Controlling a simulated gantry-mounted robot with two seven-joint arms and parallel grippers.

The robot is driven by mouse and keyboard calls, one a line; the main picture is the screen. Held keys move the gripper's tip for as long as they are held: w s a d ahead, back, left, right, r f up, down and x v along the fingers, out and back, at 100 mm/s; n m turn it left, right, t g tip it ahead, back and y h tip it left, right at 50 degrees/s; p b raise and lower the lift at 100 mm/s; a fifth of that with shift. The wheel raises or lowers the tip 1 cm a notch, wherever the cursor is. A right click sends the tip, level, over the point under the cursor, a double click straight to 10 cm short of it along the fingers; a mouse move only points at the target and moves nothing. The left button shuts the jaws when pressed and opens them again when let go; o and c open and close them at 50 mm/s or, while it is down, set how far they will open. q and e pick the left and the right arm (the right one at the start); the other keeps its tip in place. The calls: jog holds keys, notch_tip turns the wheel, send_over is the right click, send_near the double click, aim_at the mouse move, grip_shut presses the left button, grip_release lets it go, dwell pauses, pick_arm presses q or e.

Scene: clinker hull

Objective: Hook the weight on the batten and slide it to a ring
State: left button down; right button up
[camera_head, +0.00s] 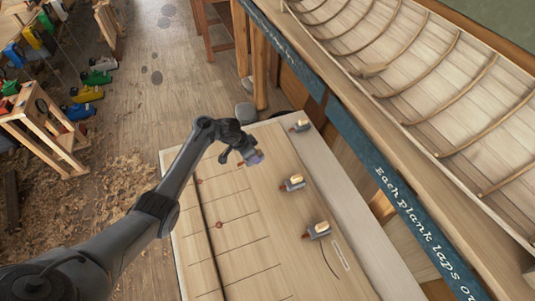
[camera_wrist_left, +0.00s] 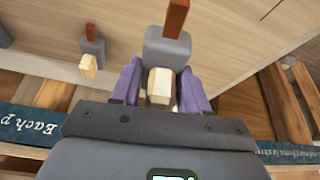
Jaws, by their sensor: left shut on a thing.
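My left gripper (camera_head: 253,158) is over the far part of the pale board. In the left wrist view its purple fingers (camera_wrist_left: 160,88) are shut on the light wooden knob of a grey weight (camera_wrist_left: 167,48) with a red-brown hook piece. In the head view this weight is mostly hidden by the gripper. Three other grey weights with pale knobs stand along the board's right side: a far one (camera_head: 300,126), a middle one (camera_head: 293,184) and a near one (camera_head: 318,231). A thin dark batten (camera_head: 207,232) runs along the board's left part. A small red ring (camera_head: 219,225) lies beside it. My right gripper is not in view.
The board (camera_head: 250,245) has thin cross lines and clear room between the batten and the weights. A clinker hull (camera_head: 430,70) stands to the right behind a blue lettered strip (camera_head: 400,205). A wooden rack (camera_head: 40,125) and shavings are at left.

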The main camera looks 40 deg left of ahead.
pick_arm(q)
jog(key=shift+m+h, duration=0.3)
jog(key=shift+m, duration=0.5)
jog(key=s+a+f, duration=0.1)
jog(key=s+a, duration=0.3)
jog(key=s+a+f+b, duration=0.1)
jog(key=s+a+f, duration=0.1)
jog(key=s+a, duration=0.3)
jog(key=s+a+f, duration=0.1)
jog(key=s+a, duration=0.3)
jog(key=shift+s+a+f+b, duration=0.25)
jog(key=shift+s+a+b, duration=0.1)
jog(key=shift+s+b, duration=0.05)
notch_tip(320, 180, down, 3)
jog(key=b, duration=0.3)
jog(key=shift+f+b, duration=0.2)
jog(key=shift+b, duration=0.1)
jog(key=shift+a, duration=0.1)
jog(key=shift+f, duration=0.5)
dwell(0.5)
jog(key=shift+w+d, duration=0.6)
jog(key=shift+w, duration=0.25)
